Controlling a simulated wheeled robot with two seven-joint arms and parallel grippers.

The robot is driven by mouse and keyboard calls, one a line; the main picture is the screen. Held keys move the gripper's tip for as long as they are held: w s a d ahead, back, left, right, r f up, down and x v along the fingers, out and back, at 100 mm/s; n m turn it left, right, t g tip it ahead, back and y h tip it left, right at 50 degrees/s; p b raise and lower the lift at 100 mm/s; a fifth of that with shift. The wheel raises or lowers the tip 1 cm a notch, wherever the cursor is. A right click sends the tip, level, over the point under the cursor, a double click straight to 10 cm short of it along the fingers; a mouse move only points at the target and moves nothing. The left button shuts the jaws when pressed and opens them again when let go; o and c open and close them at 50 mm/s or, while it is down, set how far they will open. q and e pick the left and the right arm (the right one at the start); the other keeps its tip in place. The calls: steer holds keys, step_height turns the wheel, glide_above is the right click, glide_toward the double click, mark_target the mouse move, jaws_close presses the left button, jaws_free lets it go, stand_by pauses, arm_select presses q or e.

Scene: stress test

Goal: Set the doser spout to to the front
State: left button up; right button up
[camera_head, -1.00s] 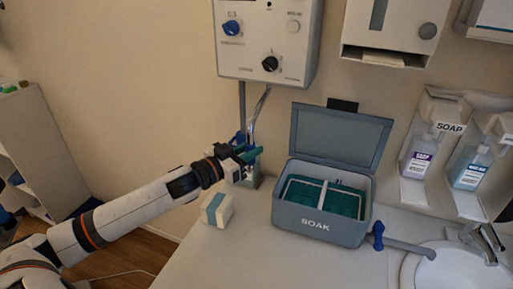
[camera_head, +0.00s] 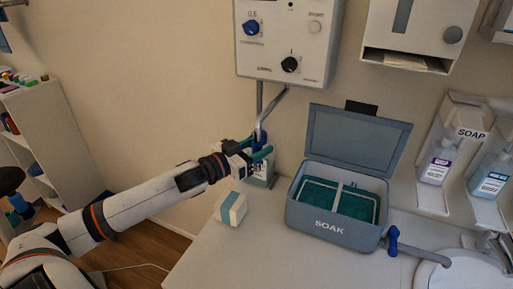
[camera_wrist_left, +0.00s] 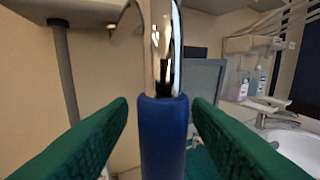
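The doser spout (camera_head: 266,112) is a bent chrome pipe that comes down from under the white wall box (camera_head: 290,40). A blue sleeve covers its lower end. In the left wrist view the chrome pipe (camera_wrist_left: 165,50) and blue sleeve (camera_wrist_left: 164,135) stand upright in the centre. My left gripper (camera_head: 263,153) has green fingers and is at the sleeve. In the left wrist view its fingers (camera_wrist_left: 160,115) stand on both sides of the sleeve, with a narrow gap on each side, so it is open around it. My right gripper is out of view.
A grey open-lidded SOAK box (camera_head: 330,226) with green compartments stands on the counter right of the gripper. A small white-and-teal box (camera_head: 231,208) sits in front of the gripper. A blue-handled tap (camera_head: 393,241), sink (camera_head: 455,272) and soap bottles (camera_head: 435,170) are at the right.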

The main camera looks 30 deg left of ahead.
arm_select(q)
steer(key=shift+s+a+f, duration=0.1)
steer(key=shift+s+f, duration=0.1)
steer(key=shift+s, duration=0.25)
steer(key=b+v, duration=0.1)
steer(key=v, duration=1)
steer(key=shift+r, duration=0.15)
stand_by(0.3)
